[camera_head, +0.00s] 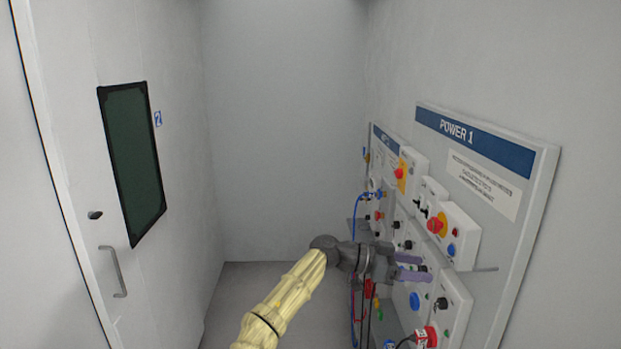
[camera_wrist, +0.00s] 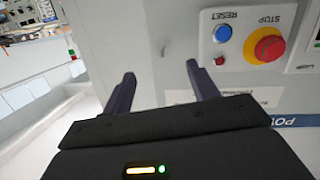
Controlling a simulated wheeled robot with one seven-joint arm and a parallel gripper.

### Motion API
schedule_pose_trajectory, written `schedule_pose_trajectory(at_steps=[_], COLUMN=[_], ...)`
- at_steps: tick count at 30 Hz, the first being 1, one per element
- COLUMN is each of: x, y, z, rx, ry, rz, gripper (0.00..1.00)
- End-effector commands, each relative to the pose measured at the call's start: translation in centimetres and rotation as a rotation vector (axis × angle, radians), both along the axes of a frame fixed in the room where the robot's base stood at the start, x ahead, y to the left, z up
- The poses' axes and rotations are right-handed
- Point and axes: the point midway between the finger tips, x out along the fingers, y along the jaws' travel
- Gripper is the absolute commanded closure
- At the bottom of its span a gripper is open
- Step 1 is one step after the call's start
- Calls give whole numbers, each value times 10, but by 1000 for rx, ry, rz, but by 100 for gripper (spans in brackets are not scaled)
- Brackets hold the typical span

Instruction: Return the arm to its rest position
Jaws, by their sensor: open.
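My gripper (camera_head: 408,268) is at the end of my yellow-sleeved arm, in front of the lower part of the POWER 1 panel (camera_head: 530,225) on the right wall. In the wrist view, my gripper's two dark fingers (camera_wrist: 158,88) stand apart with nothing between them. The wrist view also shows a blue RESET button (camera_wrist: 223,34) and a red STOP button (camera_wrist: 268,46) on a yellow base, upside down, to the right of the fingers. Whether the fingers touch the panel cannot be told.
A second panel (camera_head: 383,140) with buttons and a blue cable (camera_head: 353,225) is farther back on the right. A door (camera_head: 75,190) with a dark window (camera_head: 135,165) and a handle (camera_head: 113,271) is on the left. The floor (camera_head: 262,290) between is clear.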

Motion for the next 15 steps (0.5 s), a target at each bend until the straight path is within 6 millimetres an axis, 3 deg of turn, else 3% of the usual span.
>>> schedule_pose_trajectory(at_steps=[8, 12, 15], x=[-38, -71, -94], y=[-80, -117, -130], z=[-43, -84, -113], rx=[244, 441, 581], ry=[135, 237, 307], rz=[-83, -100, -85], gripper=[41, 41, 41])
